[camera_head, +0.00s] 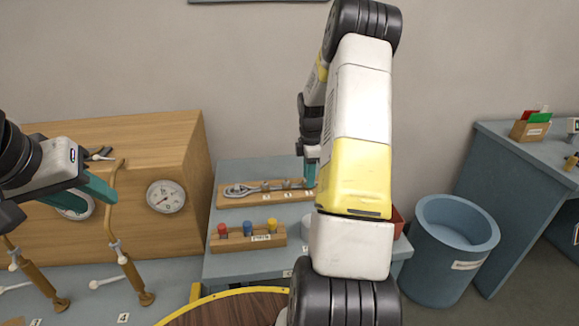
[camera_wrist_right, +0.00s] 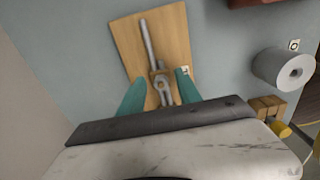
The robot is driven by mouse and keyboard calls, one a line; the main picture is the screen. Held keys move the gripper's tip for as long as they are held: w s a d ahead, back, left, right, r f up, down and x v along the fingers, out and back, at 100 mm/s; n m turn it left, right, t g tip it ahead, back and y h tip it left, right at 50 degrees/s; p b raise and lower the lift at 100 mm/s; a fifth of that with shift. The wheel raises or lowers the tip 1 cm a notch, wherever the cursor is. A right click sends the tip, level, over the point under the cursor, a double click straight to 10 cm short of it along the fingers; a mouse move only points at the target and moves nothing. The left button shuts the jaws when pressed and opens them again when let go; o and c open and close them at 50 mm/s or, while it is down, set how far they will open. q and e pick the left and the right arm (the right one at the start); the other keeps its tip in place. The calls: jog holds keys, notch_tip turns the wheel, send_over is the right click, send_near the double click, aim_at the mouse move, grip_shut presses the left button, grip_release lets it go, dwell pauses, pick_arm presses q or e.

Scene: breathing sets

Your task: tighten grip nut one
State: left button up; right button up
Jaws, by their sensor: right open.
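A silver wrench (camera_head: 240,190) lies along a wooden board (camera_head: 232,203) on the grey-blue bench; it also shows in the right wrist view (camera_wrist_right: 147,45). My right gripper (camera_wrist_right: 160,88) is open above this board, its teal fingers apart on either side of the wrench's near part. In the head view only a teal finger of it shows beside my arm. My left gripper (camera_head: 99,207) is at the left, its teal fingers apart, in front of a round gauge and beside a brass-coloured tube (camera_head: 112,215). I cannot tell whether it touches the tube. No grip nut can be made out for certain.
A block with red, blue and yellow pegs (camera_head: 248,242) stands in front of the board. A wooden cabinet with gauges (camera_head: 185,150) stands at the left. A blue bin (camera_head: 450,275) stands at the right.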

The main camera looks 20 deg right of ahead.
grip_shut()
